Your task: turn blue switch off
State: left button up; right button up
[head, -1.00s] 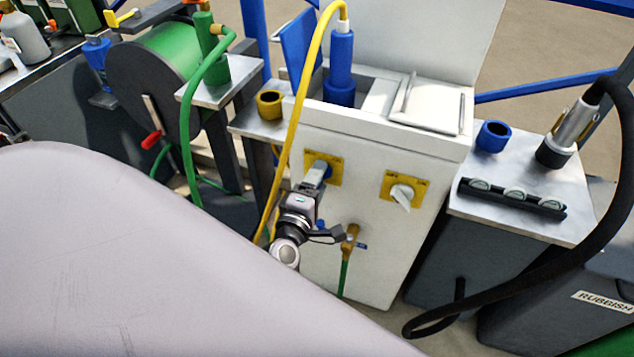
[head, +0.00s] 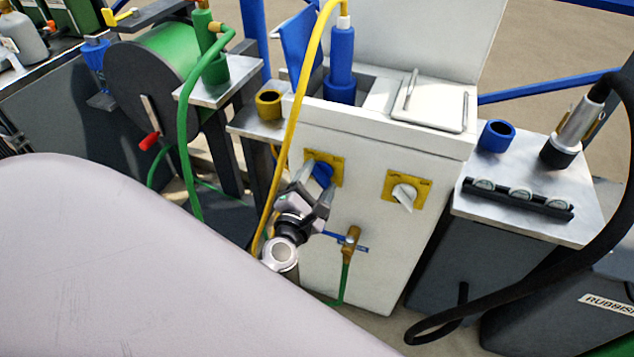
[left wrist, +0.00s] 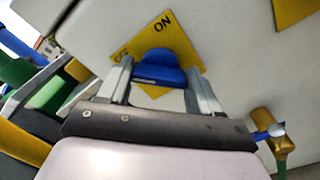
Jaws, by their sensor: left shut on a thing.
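The blue switch (head: 323,173) is a rotary knob on a yellow plate (head: 338,163) on the front of the white cabinet. My left gripper (head: 318,179) is at the knob, with one finger on each side of it. In the left wrist view the blue switch (left wrist: 158,68) sits between the fingertips of my left gripper (left wrist: 160,82), which is shut on it. The yellow plate (left wrist: 185,52) shows "ON" at its upper part there; lettering at its left is partly hidden by a finger. My right gripper is not in view.
A white switch (head: 404,194) on another yellow plate is to the right. A brass tap (head: 350,245) with a blue handle and green hose is below. A yellow hose (head: 288,150) hangs close to the left of my gripper. A pale smooth surface fills the lower left.

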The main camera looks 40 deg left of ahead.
pick_arm(q)
jog(key=shift+n, duration=0.3)
jog(key=o, duration=1.1)
jog(key=shift+c, duration=0.2)
jog(key=v, duration=0.7)
jog(key=shift+b, duration=0.3)
